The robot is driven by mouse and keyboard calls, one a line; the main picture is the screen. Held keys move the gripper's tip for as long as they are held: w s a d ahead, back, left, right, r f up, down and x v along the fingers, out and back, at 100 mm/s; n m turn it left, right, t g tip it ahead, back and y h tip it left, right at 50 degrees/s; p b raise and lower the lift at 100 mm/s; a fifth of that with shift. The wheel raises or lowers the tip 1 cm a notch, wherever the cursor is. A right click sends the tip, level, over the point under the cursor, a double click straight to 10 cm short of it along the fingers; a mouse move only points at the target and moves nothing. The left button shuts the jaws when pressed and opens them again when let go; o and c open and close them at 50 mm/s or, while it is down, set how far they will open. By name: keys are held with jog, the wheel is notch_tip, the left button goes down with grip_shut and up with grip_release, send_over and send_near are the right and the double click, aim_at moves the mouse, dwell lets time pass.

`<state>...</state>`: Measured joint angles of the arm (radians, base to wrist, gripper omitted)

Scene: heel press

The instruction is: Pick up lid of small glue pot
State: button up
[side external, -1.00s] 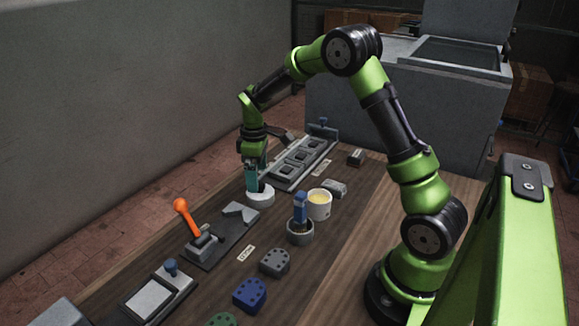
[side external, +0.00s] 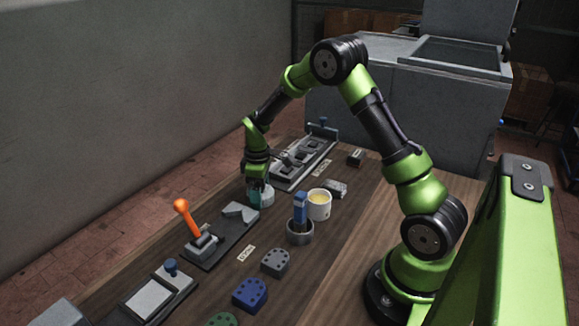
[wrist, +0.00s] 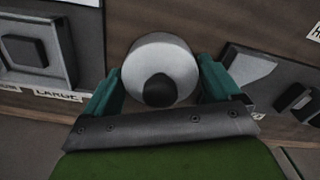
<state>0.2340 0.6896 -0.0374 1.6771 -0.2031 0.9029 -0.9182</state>
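The small glue pot with its lid shows in the wrist view as a pale round top (wrist: 160,62) with a dark round knob (wrist: 160,90). In the side view the pale pot (side external: 268,196) stands on the bench, partly hidden by my gripper (side external: 257,195). My gripper points down at the pot. In the wrist view its two teal fingers (wrist: 158,88) are spread wide, one on each side of the pale top. The knob is between them with clear gaps. Whether the fingers touch the rim, I cannot tell.
A cream pot with yellow contents (side external: 319,204) and a grey pot holding a blue-handled tool (side external: 300,232) stand to the right. A fixture with an orange lever (side external: 188,217) is front left. A plate with several square recesses (side external: 300,163) lies behind.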

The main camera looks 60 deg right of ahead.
notch_tip(320, 180, up, 8)
jog(key=shift+r, duration=0.2)
jog(key=r, duration=0.1)
jog(key=d+r, duration=0.1)
jog(key=shift+s+d+r, duration=0.15)
jog(key=shift+s+r, duration=0.05)
jog(key=shift+r, duration=0.15)
jog(key=s, duration=0.5)
jog(key=s+d, duration=0.1)
jog(key=s, duration=1)
jog(key=shift+s+d+f, duration=0.15)
jog(key=shift+d+f, duration=0.05)
jog(key=shift+d, duration=0.2)
jog(key=shift+f, duration=1.8)
jog(key=shift+f, duration=0.15)
jog(key=shift+f, duration=0.25)
